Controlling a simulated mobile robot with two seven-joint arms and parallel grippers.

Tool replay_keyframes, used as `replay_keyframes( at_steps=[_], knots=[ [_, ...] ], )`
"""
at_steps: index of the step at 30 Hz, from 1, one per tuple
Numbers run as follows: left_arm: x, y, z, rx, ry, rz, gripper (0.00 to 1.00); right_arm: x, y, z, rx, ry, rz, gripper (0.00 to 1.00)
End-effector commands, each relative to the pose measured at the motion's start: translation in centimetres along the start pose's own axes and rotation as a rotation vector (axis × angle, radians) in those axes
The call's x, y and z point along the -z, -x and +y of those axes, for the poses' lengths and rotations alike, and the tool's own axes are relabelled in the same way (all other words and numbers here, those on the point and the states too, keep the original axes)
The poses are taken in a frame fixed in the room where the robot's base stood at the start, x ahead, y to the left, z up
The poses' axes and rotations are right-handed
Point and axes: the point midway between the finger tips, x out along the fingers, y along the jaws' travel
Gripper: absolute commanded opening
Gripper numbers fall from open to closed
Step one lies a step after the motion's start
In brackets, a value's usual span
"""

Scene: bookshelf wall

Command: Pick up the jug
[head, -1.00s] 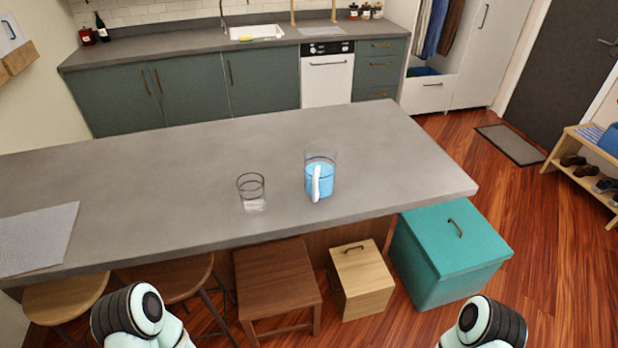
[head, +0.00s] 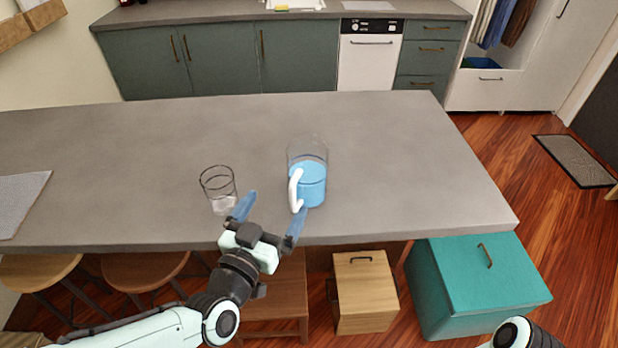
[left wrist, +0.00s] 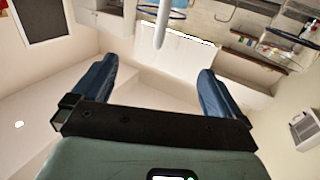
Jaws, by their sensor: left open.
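The jug (head: 313,188) stands upright on the grey counter, clear-walled with blue liquid inside. Its white handle (head: 295,190) faces the near left side. My left gripper (head: 271,214) is open and empty, at the counter's near edge, just in front and to the left of the jug. Its fingers point toward the counter, and the right finger is close below the handle, apart from it as far as I can tell. In the left wrist view the open blue fingers (left wrist: 155,88) have nothing between them; what looks like the white handle (left wrist: 160,25) shows beyond them. My right gripper is out of view.
A clear drinking glass (head: 219,188) stands left of the jug, close to my left finger. A grey mat (head: 20,200) lies at the counter's left. Stools, a wooden box (head: 364,290) and a teal box (head: 478,280) stand below the near edge. The counter right of the jug is clear.

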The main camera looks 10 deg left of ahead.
Motion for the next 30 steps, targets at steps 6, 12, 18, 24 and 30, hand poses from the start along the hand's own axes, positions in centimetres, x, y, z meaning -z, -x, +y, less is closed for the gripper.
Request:
replay_keyframes(
  at_steps=[6,12,18,24,30],
  knots=[
    [-0.1,-4.4,0.1,-0.002,0.0,-0.005,1.0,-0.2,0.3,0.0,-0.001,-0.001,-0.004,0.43],
    [-0.1,-6.8,0.1,-0.001,0.001,-0.004,1.0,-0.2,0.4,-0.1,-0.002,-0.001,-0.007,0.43],
    [-0.1,-8.6,0.3,-0.002,0.0,-0.005,1.0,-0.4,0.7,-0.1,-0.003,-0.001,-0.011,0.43],
    [0.0,-11.5,0.4,-0.002,0.0,-0.004,1.0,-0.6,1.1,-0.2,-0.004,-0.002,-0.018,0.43],
    [-0.1,-12.3,0.4,-0.001,0.001,-0.004,1.0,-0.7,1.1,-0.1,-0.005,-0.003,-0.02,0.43]
  ],
)
